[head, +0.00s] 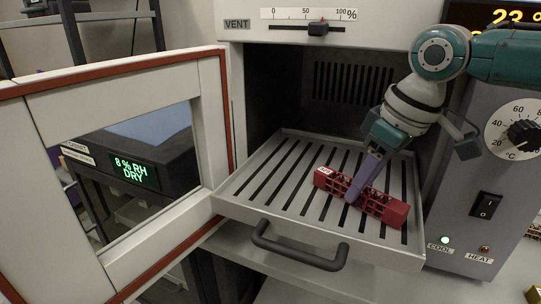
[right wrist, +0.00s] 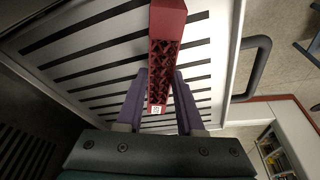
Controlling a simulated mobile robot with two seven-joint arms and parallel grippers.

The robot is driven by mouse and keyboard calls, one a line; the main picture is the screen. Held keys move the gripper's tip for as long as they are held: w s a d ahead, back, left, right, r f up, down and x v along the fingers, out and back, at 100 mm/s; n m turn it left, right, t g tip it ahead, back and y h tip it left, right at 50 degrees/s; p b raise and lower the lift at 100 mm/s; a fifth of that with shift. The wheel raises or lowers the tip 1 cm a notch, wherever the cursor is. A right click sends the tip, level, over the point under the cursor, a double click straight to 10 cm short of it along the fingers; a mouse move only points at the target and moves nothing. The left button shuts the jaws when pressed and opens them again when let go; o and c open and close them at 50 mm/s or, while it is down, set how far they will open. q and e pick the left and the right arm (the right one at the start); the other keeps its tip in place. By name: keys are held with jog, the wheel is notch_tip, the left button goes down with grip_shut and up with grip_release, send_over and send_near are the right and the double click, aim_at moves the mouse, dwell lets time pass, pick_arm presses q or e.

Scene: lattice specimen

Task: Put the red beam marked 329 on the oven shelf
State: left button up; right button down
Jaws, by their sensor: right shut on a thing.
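The red beam (head: 385,208) has a lattice side and a small white label at its left end, too small to read for certain. It lies across the right half of the slatted oven shelf (head: 240,192), which is pulled out of the oven. My right gripper (head: 356,190) reaches down from the upper right, its purple fingers closed around the beam's middle. In the right wrist view the beam (right wrist: 167,50) sits between both fingers, over the slats. I cannot tell whether it touches the shelf or hovers just above. My left gripper is not in view.
The oven door (head: 225,120) stands open at the left, with a window. The shelf's dark handle (head: 300,250) sticks out in front. A control panel with a dial (head: 522,134) and a switch (head: 485,206) is at the right. The shelf's left half is bare.

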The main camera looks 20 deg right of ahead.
jog(key=shift+f, duration=0.1)
jog(key=c, duration=0.5)
grip_release()
jog(key=shift+c, duration=0.2)
